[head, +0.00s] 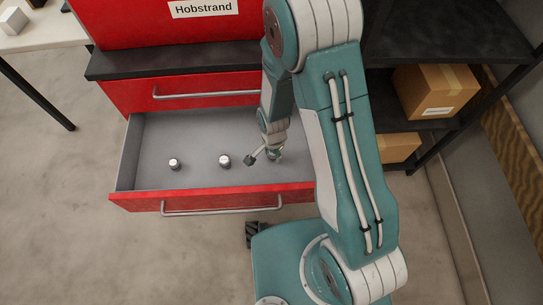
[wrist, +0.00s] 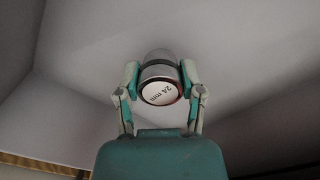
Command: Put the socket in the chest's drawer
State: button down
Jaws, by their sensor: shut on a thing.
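The red chest (head: 215,28) has its lower drawer (head: 140,145) pulled open, with a grey inside. My gripper (head: 264,155) is inside the drawer's outline at its right part. In the wrist view my gripper (wrist: 160,78) is shut on a silver socket (wrist: 158,70) with a dark band and a round white end label reading "24 mm". One finger is on each side of it. Grey drawer surfaces fill the background. In the head view the held socket is mostly hidden; I cannot tell whether it touches the drawer floor.
Two other silver sockets stand in the drawer, one at the left (head: 174,164) and one in the middle (head: 224,160). The upper drawer (head: 200,90) is closed. A dark shelf with cardboard boxes (head: 435,92) stands right. A white table (head: 45,35) is at upper left.

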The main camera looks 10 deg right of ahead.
jog(key=shift+d+f, duration=0.4)
jog(key=shift+f, duration=0.25)
jog(key=shift+d+f, duration=0.35)
jog(key=shift+f, duration=0.25)
jog(key=shift+a, duration=0.3)
jog(key=shift+c, duration=1)
grip_release()
jog(key=shift+a+f, duration=0.1)
jog(key=shift+a, duration=0.15)
jog(key=shift+d, duration=0.4)
notch_tip(320, 180, up, 13)
jog(key=shift+w+a+f, duration=0.1)
jog(key=s+d+r+n+t, duration=0.2)
jog(key=s+d+r+n, duration=0.1)
jog(key=r, duration=0.6)
jog(key=s+d+r+n+t, duration=0.1)
jog(key=s+d+r+n, duration=0.2)
jog(key=r, duration=0.6)
jog(key=s+d+r+n+t, duration=0.2)
jog(key=s+r, duration=0.4)
jog(key=r, duration=0.3)
jog(key=shift+s+d+r+n+t, duration=0.3)
jog(key=shift+d+n, duration=0.4)
jog(key=shift+d, duration=0.5)
